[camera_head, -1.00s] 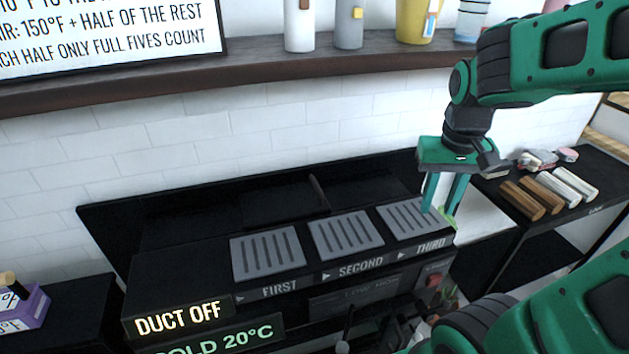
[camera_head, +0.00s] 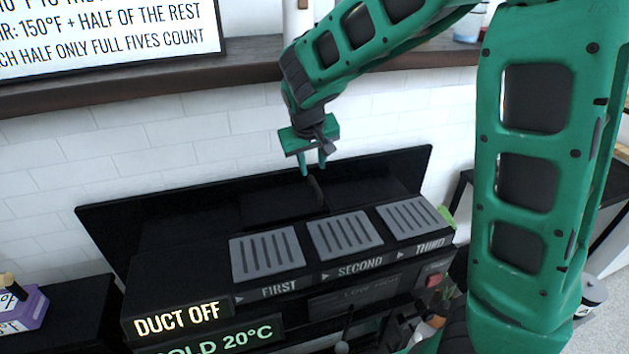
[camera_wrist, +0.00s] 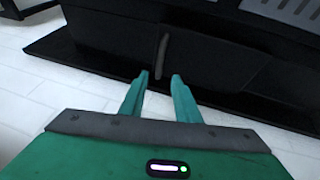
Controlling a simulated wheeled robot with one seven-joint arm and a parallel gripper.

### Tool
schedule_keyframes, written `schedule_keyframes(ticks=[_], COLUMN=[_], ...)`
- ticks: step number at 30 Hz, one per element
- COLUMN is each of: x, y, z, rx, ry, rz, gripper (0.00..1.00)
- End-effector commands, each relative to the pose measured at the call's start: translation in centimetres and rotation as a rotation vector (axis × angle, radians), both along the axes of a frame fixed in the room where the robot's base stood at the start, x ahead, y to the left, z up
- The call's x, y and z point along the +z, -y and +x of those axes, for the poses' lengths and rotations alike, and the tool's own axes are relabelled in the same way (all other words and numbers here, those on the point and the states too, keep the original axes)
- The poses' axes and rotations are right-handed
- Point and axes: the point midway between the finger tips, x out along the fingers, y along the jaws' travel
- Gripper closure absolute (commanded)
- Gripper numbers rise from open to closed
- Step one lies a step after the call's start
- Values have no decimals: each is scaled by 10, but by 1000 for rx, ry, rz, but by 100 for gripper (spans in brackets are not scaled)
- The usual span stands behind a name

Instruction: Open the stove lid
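The black stove (camera_head: 170,262) stands against the white tiled wall, with three grey slotted plates on top marked FIRST, SECOND and THIRD. Behind the plates lies a dark panel that looks like the lid (camera_head: 275,203); its edges are hard to make out. A thin dark upright handle (camera_head: 317,190) stands at its middle and also shows in the wrist view (camera_wrist: 162,55). My gripper (camera_head: 313,171) points down just above and behind the handle. In the wrist view its green fingers (camera_wrist: 160,78) are apart with nothing between them, the handle just beyond their tips.
A dark wooden shelf (camera_head: 130,88) runs along the wall behind my gripper. A sign reading DUCT OFF (camera_head: 177,319) is on the stove's front left. A purple box (camera_head: 22,312) sits at the far left. My arm covers the right side.

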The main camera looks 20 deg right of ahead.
Motion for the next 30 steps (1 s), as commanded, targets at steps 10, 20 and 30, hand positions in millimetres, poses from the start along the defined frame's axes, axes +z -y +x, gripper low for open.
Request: schedule_keyframes(ticks=[10, 20, 30], x=[-56, -80, -81], y=[12, 16, 16], z=[22, 33, 33], rx=[-3, -1, -1], ry=[-5, -2, -2], rz=[-1, 0, 1], gripper=[70, 70, 80])
